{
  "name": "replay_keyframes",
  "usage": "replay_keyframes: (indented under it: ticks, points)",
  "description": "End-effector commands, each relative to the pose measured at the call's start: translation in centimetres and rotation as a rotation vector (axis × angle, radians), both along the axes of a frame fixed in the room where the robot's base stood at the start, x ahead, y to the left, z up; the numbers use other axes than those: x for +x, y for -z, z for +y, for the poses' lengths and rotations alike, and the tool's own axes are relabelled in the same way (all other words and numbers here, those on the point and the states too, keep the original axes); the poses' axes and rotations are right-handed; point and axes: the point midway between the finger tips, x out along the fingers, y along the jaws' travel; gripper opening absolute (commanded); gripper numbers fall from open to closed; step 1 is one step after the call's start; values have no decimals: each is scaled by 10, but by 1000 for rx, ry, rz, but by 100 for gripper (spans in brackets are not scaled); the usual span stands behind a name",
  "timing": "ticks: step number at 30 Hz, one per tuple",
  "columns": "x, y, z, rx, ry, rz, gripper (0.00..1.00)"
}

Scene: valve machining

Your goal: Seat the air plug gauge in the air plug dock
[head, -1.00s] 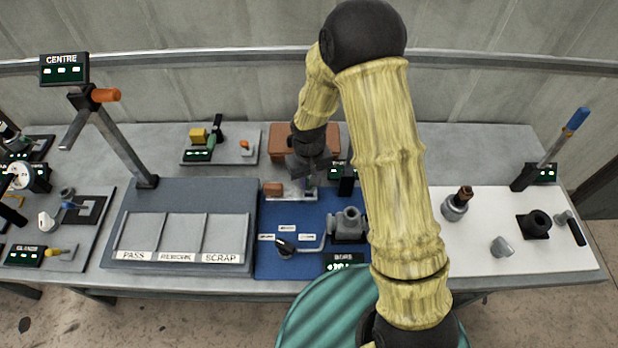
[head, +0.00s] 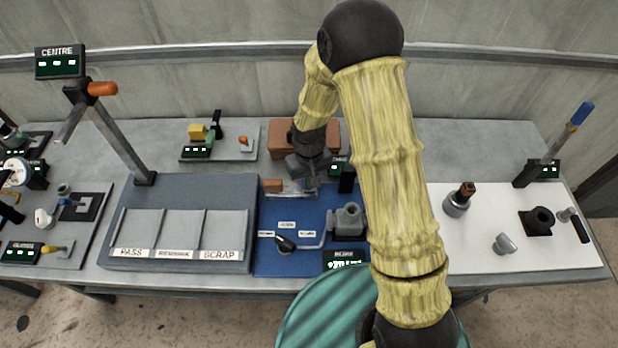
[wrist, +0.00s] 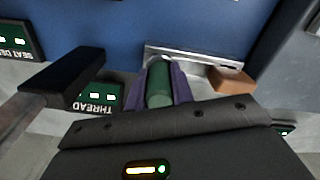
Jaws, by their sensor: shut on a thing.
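My gripper (wrist: 160,88) is shut on a green cylinder, taken to be the air plug gauge (wrist: 160,82), between its two purple fingers. In the head view my gripper (head: 311,184) is low at the back edge of the blue mat. The gauge is mostly hidden there. A pale metal plate (wrist: 190,56), possibly the air plug dock, lies directly by the fingertips; in the head view it (head: 287,194) shows left of my gripper. I cannot tell whether the gauge's tip touches or enters it.
A brown block (wrist: 232,80) sits at the plate's end. A dark post (head: 346,180) and a THREAD display (wrist: 95,97) stand close to my gripper. A grey valve body (head: 348,220) is on the blue mat (head: 275,222). A brown box (head: 290,135) is behind.

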Motion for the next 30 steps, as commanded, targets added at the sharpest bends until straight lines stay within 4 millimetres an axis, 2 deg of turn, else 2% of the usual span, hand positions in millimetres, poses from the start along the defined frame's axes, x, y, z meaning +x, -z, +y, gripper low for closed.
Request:
replay_keyframes:
  ticks: [19, 20, 23, 30]
  points:
    - [0, 14, 0, 0, 0, 0, 0]
    - [0, 13, 0, 0, 0, -1, 29]
    - [0, 12, 0, 0, 0, -1, 49]
    - [0, 12, 0, 0, 0, 0, 49]
